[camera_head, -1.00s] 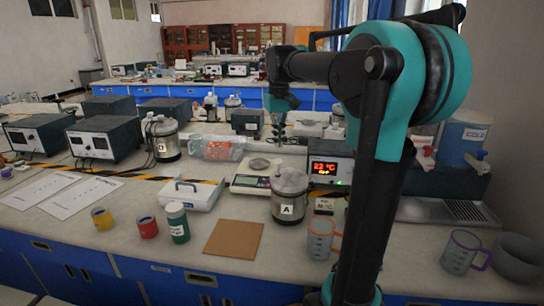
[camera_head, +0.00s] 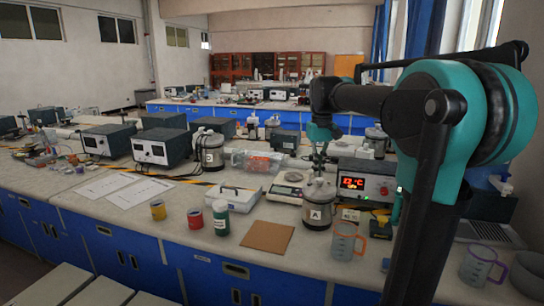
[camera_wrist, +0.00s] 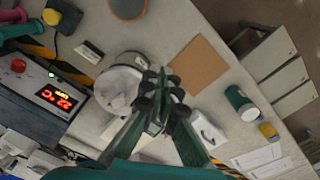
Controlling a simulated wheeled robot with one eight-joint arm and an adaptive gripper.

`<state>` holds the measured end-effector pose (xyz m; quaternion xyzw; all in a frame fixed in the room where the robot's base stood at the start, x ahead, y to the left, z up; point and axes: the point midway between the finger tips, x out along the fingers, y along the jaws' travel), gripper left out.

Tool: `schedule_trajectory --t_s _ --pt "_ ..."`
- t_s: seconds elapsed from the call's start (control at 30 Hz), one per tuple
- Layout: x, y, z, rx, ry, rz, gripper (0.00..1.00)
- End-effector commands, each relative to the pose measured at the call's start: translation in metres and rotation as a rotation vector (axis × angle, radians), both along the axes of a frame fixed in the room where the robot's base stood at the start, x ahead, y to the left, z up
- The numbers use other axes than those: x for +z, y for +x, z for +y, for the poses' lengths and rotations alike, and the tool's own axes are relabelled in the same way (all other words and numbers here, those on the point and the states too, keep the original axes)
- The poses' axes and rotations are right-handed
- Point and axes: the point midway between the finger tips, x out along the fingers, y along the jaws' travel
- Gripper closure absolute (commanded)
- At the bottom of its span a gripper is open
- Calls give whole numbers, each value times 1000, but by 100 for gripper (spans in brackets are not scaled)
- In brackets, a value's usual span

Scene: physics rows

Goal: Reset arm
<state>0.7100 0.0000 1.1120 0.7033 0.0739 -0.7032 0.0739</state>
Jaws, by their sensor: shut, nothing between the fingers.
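My gripper (camera_head: 319,160) hangs from my raised arm over the bench, its fingers pointing down. In the head view it appears just above and behind the lidded pot marked A (camera_head: 317,208); the exact gap is hard to judge. In the wrist view my gripper (camera_wrist: 165,92) has its fingertips together and holds nothing. The pot's pale lid (camera_wrist: 121,88) lies just left of the fingertips there, and the brown square board (camera_wrist: 198,65) lies to their upper right.
A lit red display box (camera_head: 362,185) stands right of the pot. The bench front around the board is fairly clear.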

Motion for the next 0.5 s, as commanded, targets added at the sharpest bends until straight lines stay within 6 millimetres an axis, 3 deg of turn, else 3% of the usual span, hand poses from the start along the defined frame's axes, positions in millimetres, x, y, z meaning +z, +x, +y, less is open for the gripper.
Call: schedule_trajectory --t_s 0.37,0.5 --pt "-45 -21 -8 -32 5 -54 100" --pt "-72 -36 -13 -51 8 -87 100"
